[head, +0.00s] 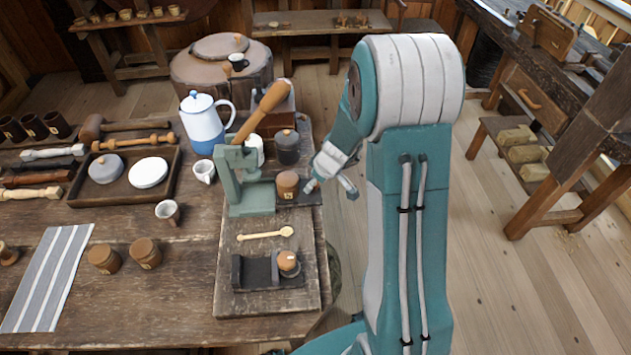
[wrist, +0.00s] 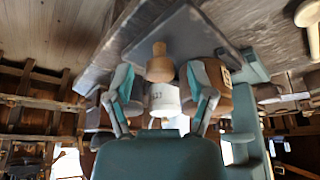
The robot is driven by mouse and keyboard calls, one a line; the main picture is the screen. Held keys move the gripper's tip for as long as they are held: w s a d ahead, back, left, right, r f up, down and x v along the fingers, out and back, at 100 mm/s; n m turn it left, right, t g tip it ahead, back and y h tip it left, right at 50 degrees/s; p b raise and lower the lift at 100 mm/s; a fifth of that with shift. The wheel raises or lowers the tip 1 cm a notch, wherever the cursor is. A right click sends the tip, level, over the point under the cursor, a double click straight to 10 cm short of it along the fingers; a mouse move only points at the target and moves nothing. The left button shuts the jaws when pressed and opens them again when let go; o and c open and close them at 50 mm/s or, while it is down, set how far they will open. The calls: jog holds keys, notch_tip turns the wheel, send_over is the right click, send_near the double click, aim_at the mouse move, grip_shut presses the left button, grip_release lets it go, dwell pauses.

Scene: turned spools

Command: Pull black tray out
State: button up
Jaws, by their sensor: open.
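A flat black tray (head: 309,196) lies on the wooden board right of the green press; its far part is hidden. A brown lidded jar (head: 288,184) stands at its left part. In the wrist view, which looks upside down, the dark slab of the tray (wrist: 172,32) is at the top and a wooden knob (wrist: 159,65) is in front of it. My gripper (head: 332,186) is open at the tray's right side. In the wrist view my gripper (wrist: 162,92) has a finger on each side of the knob; I cannot tell whether they touch it.
The green press (head: 250,195) with a wooden lever stands close left. A dark canister (head: 286,147) is behind the jar. A wooden spoon (head: 265,234) and a black holder (head: 262,272) lie nearer on the board.

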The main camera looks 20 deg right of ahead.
jog(key=v, duration=1.2)
jog(key=s+a+r+m, duration=0.1)
jog(key=s+a+r, duration=0.2)
jog(key=s+r, duration=0.2)
jog(key=s+a+r+m+t+h, duration=0.1)
jog(key=s+a+r, duration=0.3)
jog(key=s, duration=0.4)
jog(key=s+a+r+m+h, duration=0.1)
jog(key=s+a+r+m, duration=0.2)
jog(key=s+r, duration=0.2)
jog(key=s, duration=0.2)
jog(key=shift+s+a+r+t, duration=0.25)
jog(key=shift+r+t, duration=0.05)
